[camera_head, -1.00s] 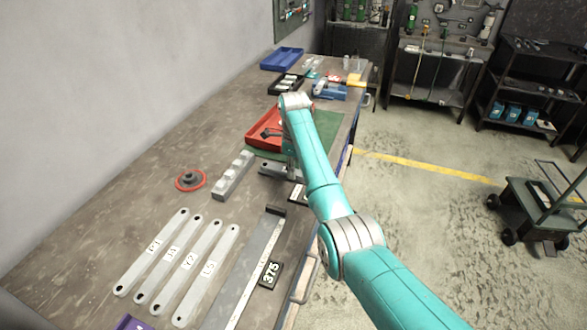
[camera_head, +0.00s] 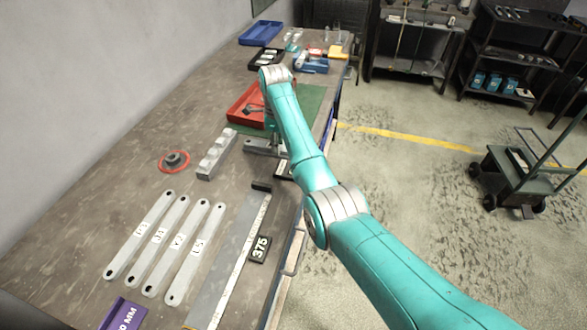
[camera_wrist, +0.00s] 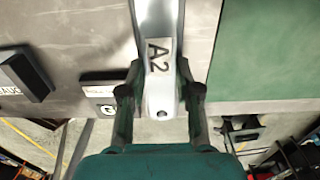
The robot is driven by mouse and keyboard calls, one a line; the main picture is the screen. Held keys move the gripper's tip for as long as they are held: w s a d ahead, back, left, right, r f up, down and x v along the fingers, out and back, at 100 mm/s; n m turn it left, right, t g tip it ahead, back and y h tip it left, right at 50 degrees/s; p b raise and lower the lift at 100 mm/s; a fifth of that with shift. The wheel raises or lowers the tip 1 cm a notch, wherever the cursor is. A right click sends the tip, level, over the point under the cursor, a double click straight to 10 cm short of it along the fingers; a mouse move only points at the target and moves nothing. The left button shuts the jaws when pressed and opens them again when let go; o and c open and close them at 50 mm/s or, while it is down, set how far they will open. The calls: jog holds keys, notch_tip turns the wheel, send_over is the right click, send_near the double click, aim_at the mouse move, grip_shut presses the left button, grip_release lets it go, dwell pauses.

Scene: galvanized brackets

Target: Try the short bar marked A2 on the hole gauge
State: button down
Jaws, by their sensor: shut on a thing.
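The short bar marked A2 (camera_wrist: 158,65) is pale metal with a hole at its near end, seen in the wrist view. My gripper (camera_wrist: 160,93) is shut on it near that end, one finger at each side. In the head view the bar (camera_head: 258,147) is a grey strip beside the green mat, and my gripper (camera_head: 275,140) is mostly hidden by my arm. A dark round piece with a central peg in a red ring (camera_head: 175,161) lies to the left. A grey block with raised steps (camera_head: 217,153) stands between. I cannot tell for certain which is the hole gauge.
Several long bars (camera_head: 165,245) lie at the front left. A steel rule fixture (camera_head: 232,260) with a 375 tag (camera_head: 259,249) lies beside them. A red tray (camera_head: 246,106) and the green mat (camera_head: 308,103) are behind. The bench between the long bars and stepped block is clear.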

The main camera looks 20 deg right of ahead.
jog(key=c, duration=0.7)
grip_release()
jog(key=shift+r, duration=3.75)
